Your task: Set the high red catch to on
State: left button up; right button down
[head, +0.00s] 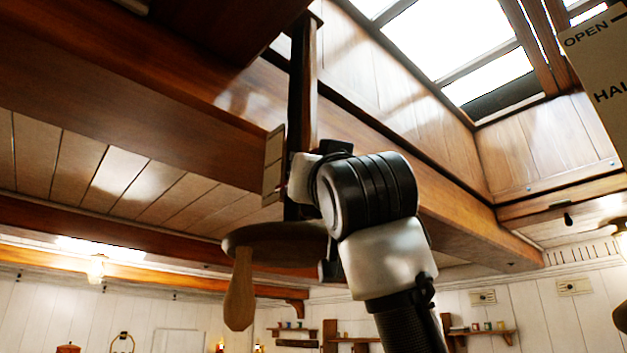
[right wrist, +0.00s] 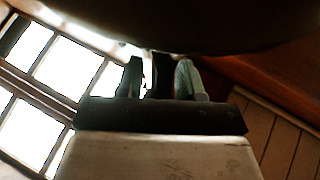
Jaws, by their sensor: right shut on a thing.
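My right gripper (right wrist: 158,66) shows in the right wrist view with its two fingers closed on a dark narrow piece (right wrist: 161,80). I cannot tell its colour, or whether it is the red catch. In the head view my right arm reaches up from the bottom to a dark upright post (head: 304,85), and the fingers are hidden there. A pale panel (head: 272,165) sits edge-on beside the post. No red catch or on mark can be made out clearly. My left gripper is not in view.
A round dark wooden piece (head: 275,238) with a hanging wooden handle (head: 240,290) is close below the wrist. A wooden ceiling beam (head: 130,130) and skylight (head: 450,45) are overhead. A sign reading OPEN (head: 600,65) is at the right edge.

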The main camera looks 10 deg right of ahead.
dwell(0.4)
jog(key=c, duration=0.7)
grip_release()
jog(key=b+v, duration=0.6)
jog(key=v, duration=0.4)
jog(key=shift+s+f+b, duration=0.3)
jog(key=shift+b, duration=0.05)
